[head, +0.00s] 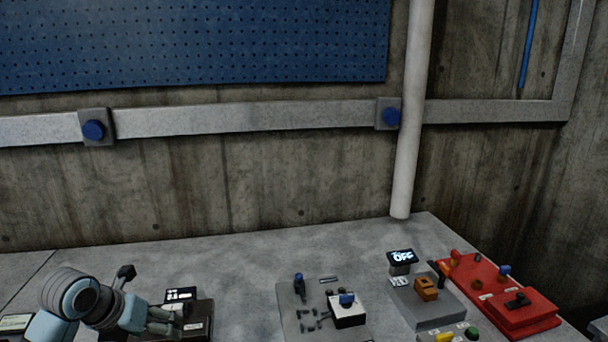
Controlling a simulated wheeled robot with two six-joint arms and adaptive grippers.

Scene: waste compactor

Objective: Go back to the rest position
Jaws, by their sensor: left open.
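My left gripper (168,320) comes in from the lower left in the head view. Its grey fingers are open, with nothing seen between them. They are over or beside a dark box (197,325) with a small lit display (180,294). I cannot tell whether they touch it. A black lever (126,272) stands just behind the wrist. The gripper hides part of the dark box. My right gripper is not in view.
A grey panel (290,328) with a blue-topped switch (347,299) sits mid-table. To its right are a grey box (437,309) with an "OFF" display (402,257) and a red control box (500,305). A white pipe (408,140) rises behind. The back table (220,263) is clear.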

